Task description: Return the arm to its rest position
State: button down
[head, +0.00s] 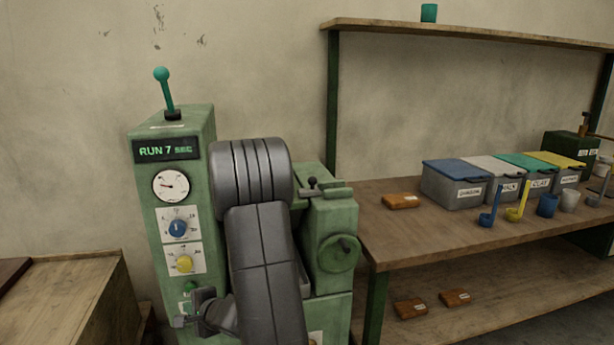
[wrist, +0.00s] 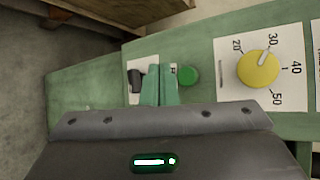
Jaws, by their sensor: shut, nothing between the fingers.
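My arm stands folded in front of the green machine (head: 143,200) in the head view and hides its middle. My gripper (head: 182,321) is low at the machine's front, below the green button (head: 190,287). In the wrist view my gripper (wrist: 160,72) has its two fingers together with nothing between them. The fingertips are beside the green button (wrist: 188,75) in the picture; I cannot tell whether they touch the panel. A black switch (wrist: 135,80) shows left of the fingers and a yellow dial (wrist: 258,68) to the right.
A workbench (head: 400,235) on the right holds lidded bins (head: 455,190), scoops, cups and a brown block (head: 401,201). Two more blocks lie on its lower shelf. A wooden crate (head: 70,300) stands at left.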

jog(key=shift+s+d+f+b, duration=0.1)
jog(key=shift+s+d+b, duration=0.1)
jog(key=shift+s+b, duration=0.45)
jog(key=shift+s+d+r+b, duration=0.1)
jog(key=shift+s+d+b, duration=0.1)
jog(key=shift+s, duration=0.8)
jog(key=shift+s+d+f+b, duration=0.1)
jog(key=shift+s+d+b, duration=0.1)
jog(key=shift+s+b, duration=0.45)
jog(key=shift+p, duration=0.3)
jog(key=w+a, duration=0.1)
jog(key=w, duration=0.4)
jog(key=shift+w+a+f, duration=0.25)
jog(key=shift+w+a, duration=0.05)
jog(key=shift+w, duration=0.1)
